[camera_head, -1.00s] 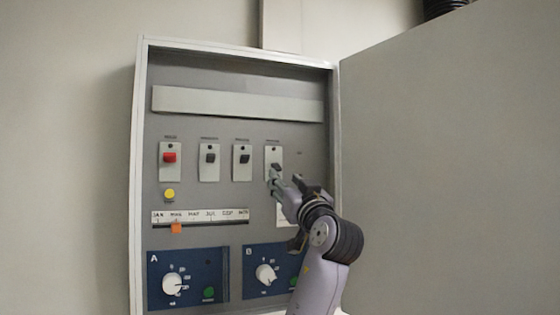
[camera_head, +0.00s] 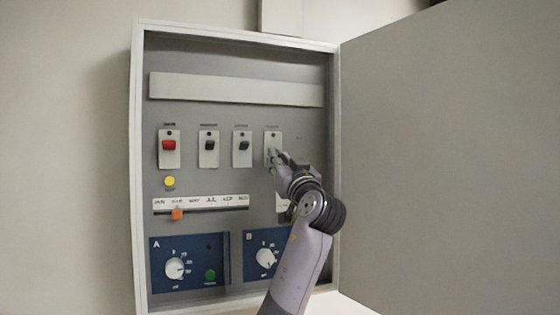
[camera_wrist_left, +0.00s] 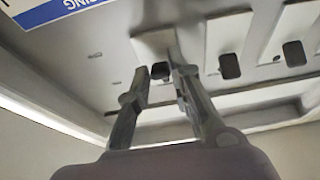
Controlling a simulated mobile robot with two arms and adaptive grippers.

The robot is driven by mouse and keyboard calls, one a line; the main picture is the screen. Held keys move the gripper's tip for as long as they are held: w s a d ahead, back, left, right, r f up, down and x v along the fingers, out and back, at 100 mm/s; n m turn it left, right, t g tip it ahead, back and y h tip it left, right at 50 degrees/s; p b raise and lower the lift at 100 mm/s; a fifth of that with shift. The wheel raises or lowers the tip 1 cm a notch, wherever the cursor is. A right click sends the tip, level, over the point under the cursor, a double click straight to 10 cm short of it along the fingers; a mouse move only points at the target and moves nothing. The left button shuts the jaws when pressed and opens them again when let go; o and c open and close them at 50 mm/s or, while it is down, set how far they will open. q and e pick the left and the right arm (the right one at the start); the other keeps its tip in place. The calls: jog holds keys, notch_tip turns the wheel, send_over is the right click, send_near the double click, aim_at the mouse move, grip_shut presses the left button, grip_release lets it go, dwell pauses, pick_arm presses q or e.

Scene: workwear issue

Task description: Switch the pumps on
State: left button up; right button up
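A grey control cabinet (camera_head: 232,38) stands open with a row of switches on plates. The leftmost is a red switch (camera_head: 169,145); then come a dark switch (camera_head: 210,145) and another dark switch (camera_head: 243,145). My left gripper (camera_head: 276,156) is at the rightmost switch plate (camera_head: 273,138) and covers its lever in the head view. In the left wrist view the gripper (camera_wrist_left: 160,72) has its fingers apart, with the dark lever (camera_wrist_left: 160,71) between them; contact is unclear. The labels above the plates are too small to read. My right gripper is not in view.
Below are a yellow button (camera_head: 169,182), a month scale with an orange slider (camera_head: 177,214), and blue panels A (camera_head: 157,270) and B with white dials. A large grey door (camera_head: 450,160) bounds the right side.

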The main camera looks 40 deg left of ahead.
pick_arm(q)
grip_shut()
jog(key=shift+r, duration=0.1)
jog(key=r+g+h, duration=0.1)
jog(key=h, duration=0.1)
jog(key=r+h, duration=0.1)
jog(key=h, duration=0.1)
jog(key=shift+s+d+r+g, duration=0.1)
jog(key=shift+s+d+g, duration=0.05)
jog(key=shift+d+g, duration=0.25)
jog(key=r+g+h, duration=0.1)
jog(key=r+h, duration=0.1)
jog(key=h, duration=0.1)
jog(key=shift+a+g+h, duration=0.15)
jog(key=shift+g+h, duration=0.15)
jog(key=shift+g, duration=0.1)
jog(key=shift+a+r+g+h, duration=0.2)
jog(key=shift+r+g+h, duration=0.3)
jog(key=shift+h, duration=0.3)
jog(key=shift+r, duration=0.15)
jog(key=shift+h, duration=0.3)
jog(key=shift+a, duration=0.1)
